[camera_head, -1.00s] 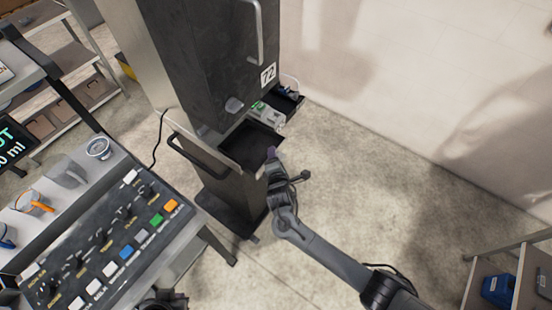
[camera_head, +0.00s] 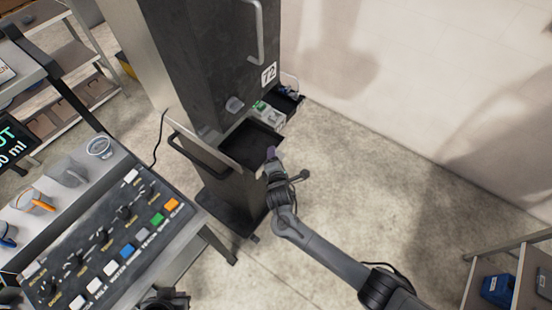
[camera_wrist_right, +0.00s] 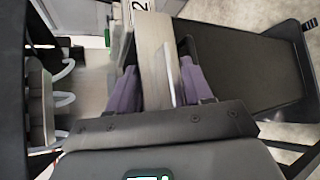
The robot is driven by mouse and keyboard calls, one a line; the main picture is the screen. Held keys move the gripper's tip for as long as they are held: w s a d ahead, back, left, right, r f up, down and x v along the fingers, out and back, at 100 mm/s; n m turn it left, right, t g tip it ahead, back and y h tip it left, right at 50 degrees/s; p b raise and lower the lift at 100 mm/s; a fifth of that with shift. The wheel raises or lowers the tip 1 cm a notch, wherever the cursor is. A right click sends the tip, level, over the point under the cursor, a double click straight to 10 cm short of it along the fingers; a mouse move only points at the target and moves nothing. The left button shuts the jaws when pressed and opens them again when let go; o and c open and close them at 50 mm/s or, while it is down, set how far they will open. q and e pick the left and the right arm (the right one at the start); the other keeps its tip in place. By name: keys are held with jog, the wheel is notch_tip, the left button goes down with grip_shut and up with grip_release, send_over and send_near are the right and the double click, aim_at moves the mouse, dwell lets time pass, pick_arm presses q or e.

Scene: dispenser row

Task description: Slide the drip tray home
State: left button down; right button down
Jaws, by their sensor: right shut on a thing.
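The drip tray, a dark open tray (camera_head: 252,145), sticks out of the front of the tall dark dispenser (camera_head: 205,70) in the head view. My right gripper (camera_head: 270,154) is at the tray's near right corner. In the right wrist view its purple fingers (camera_wrist_right: 158,92) are shut on a pale upright panel (camera_wrist_right: 152,45), which appears to be a tray wall. The exact contact at the fingertips is partly hidden.
Another open drawer (camera_head: 289,100) with small items is beyond the tray, beside a white and green item (camera_head: 268,113). A dark handle (camera_head: 197,157) is left of the tray. A control panel (camera_head: 120,240) fills the lower left.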

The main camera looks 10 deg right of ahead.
aim_at(264, 156)
jog(key=shift+w+a+b, duration=0.35)
jog(key=shift+w+a, duration=0.2)
jog(key=shift+w, duration=0.05)
jog(key=shift+w+a+b, duration=0.7)
jog(key=shift+w, duration=0.2)
jog(key=shift+w+a+b, duration=0.35)
jog(key=shift+w+a, duration=0.05)
jog(key=shift+w, duration=0.05)
jog(key=shift+c, duration=2.1)
grip_release()
jog(key=shift+r, duration=0.1)
jog(key=shift+o, duration=0.2)
